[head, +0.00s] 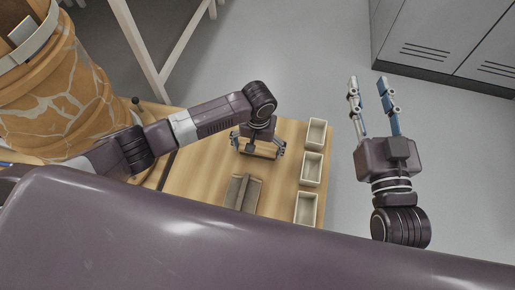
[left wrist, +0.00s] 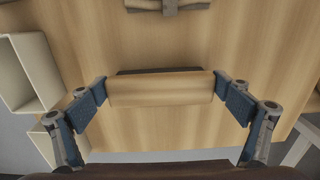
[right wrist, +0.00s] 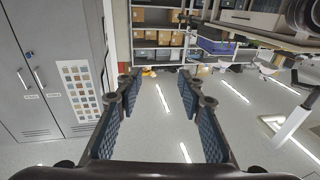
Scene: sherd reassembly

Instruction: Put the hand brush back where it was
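The hand brush (head: 258,149) has a pale wooden block. In the left wrist view the brush (left wrist: 160,91) lies crosswise with a dark strip, seemingly its bristles, along its far side. My left gripper (head: 259,146) is over the wooden table, with one finger pad against each end of the block; it is shut on the brush. How far the brush is above the table top, if at all, I cannot tell. My right gripper (head: 369,82) is open and empty, out over the floor to the right of the table; its spread fingers also show in the right wrist view (right wrist: 160,85).
Three cream bins (head: 309,170) line the right edge of the wooden table (head: 205,185). A grey-brown piece (head: 243,192) lies nearer my body. A large cracked orange vessel (head: 60,100) stands at left. Grey cabinets (head: 445,45) stand at upper right.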

